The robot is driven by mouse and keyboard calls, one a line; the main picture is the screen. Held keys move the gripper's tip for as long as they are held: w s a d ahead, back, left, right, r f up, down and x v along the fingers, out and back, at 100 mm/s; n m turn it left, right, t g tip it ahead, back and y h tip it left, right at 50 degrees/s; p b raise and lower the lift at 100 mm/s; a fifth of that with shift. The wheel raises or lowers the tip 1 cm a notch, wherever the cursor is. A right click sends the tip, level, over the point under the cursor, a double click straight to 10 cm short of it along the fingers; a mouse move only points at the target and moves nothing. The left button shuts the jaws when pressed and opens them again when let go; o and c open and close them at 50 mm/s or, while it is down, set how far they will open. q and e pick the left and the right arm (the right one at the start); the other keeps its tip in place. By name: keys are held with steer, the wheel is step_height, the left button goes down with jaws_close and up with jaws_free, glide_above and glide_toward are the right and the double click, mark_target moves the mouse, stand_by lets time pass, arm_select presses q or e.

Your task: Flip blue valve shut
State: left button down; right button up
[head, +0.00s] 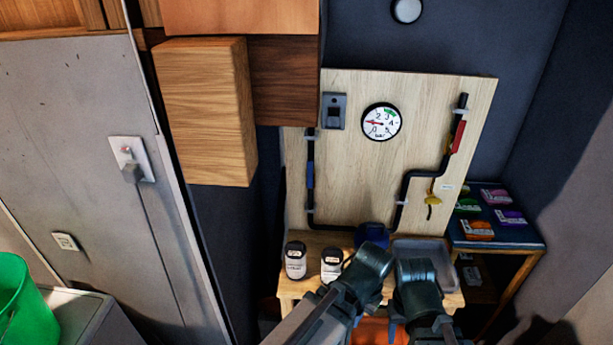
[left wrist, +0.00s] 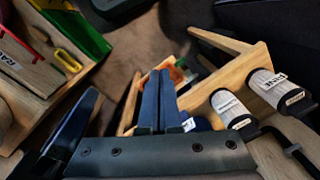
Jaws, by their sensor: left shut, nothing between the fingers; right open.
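The blue valve handle (head: 310,172) is on the left black pipe of the wooden board (head: 350,100). It lies upright along the pipe, and neither gripper touches it. My right gripper (head: 417,272) is low at the front, by the grey tray, right of and below the valve; its fingers are mostly hidden by my arm. My left gripper (left wrist: 158,78) is shut and empty in the left wrist view, its dark blue fingers above the wooden bench. The blue valve is not visible in that view.
Two labelled bottles (head: 296,261) (head: 331,264) stand on the bench below the blue valve. A red handle (head: 458,136) and a yellow valve (head: 432,200) are on the right pipe. A gauge (head: 381,122) sits between the pipes. A wooden cabinet (head: 208,110) projects left of the board.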

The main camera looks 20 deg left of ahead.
arm_select(q)
steer(key=w+r+n+t+h+b, duration=0.1)
steer(key=w+n+t+h+b, duration=0.1)
steer(key=w+n+t+h, duration=0.5)
steer(key=w+a+r+n+t+h+b, duration=0.1)
steer(key=w+a+r+t, duration=0.15)
steer(key=w, duration=0.25)
steer(key=w+a+r+n+t+b, duration=0.1)
steer(key=w+a+r, duration=0.3)
steer(key=w, duration=0.2)
steer(key=a+r+n+t+y, duration=0.2)
steer(key=a+r+n, duration=0.1)
steer(key=a, duration=0.5)
steer(key=w+a+r+n+t+y+b, duration=0.1)
steer(key=a+r+n+t+y, duration=0.1)
steer(key=a+n, duration=0.3)
steer(key=w+a+r+n+t+y, duration=0.1)
steer(key=a+r+n+t+y, duration=0.2)
steer(key=a, duration=0.8)
steer(key=shift+w+r+n+t+y, duration=0.15)
steer(key=shift+r+n+t+y, duration=0.25)
steer(key=shift+n, duration=0.6)
